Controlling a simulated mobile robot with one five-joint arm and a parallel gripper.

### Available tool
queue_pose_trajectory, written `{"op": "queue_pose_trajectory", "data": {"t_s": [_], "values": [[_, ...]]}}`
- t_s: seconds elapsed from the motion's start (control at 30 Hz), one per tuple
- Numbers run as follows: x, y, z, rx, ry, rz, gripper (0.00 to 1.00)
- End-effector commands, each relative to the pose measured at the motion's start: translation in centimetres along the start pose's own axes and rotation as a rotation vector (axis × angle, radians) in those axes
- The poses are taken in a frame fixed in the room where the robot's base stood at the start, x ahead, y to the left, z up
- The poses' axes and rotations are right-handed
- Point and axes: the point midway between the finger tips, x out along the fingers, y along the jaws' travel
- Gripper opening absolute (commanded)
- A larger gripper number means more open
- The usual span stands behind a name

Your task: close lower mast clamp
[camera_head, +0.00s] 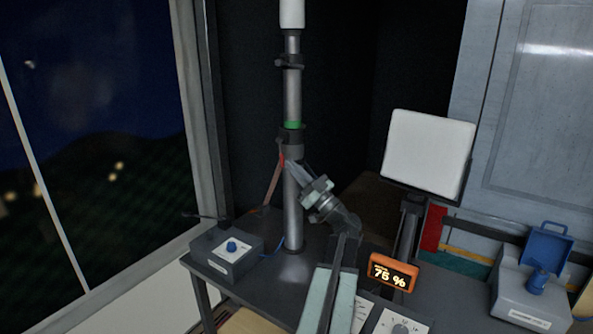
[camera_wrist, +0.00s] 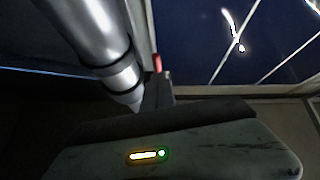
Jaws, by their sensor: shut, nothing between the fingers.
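The grey mast (camera_head: 292,215) stands upright on the dark table. The lower mast clamp (camera_head: 290,141) is a dark collar around it, just below a green band (camera_head: 292,125). A reddish lever-like strip (camera_head: 273,184) slants down and left from the collar. I cannot tell whether the clamp is open. My gripper (camera_head: 291,167) is shut and empty, its tips just below the collar, close to the mast and strip. In the wrist view the mast (camera_wrist: 88,30) crosses the upper left, with a small red piece (camera_wrist: 157,62) beyond my fingers (camera_wrist: 158,92). Contact is unclear.
A second dark collar (camera_head: 290,62) sits higher on the mast. A grey box with a blue knob (camera_head: 231,247) stands left of the mast base. A white panel (camera_head: 429,152), an orange display reading 75 % (camera_head: 393,272) and a grey case (camera_head: 522,298) are on the right.

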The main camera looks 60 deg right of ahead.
Motion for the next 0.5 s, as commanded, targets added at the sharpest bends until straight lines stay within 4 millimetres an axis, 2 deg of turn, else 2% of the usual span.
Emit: {"op": "queue_pose_trajectory", "data": {"t_s": [0.1, 0.5], "values": [[0.1, 0.0, 0.8, -0.002, 0.000, 0.002, 0.00], [0.8, -0.2, 2.1, -0.004, -0.006, 0.003, 0.00]]}}
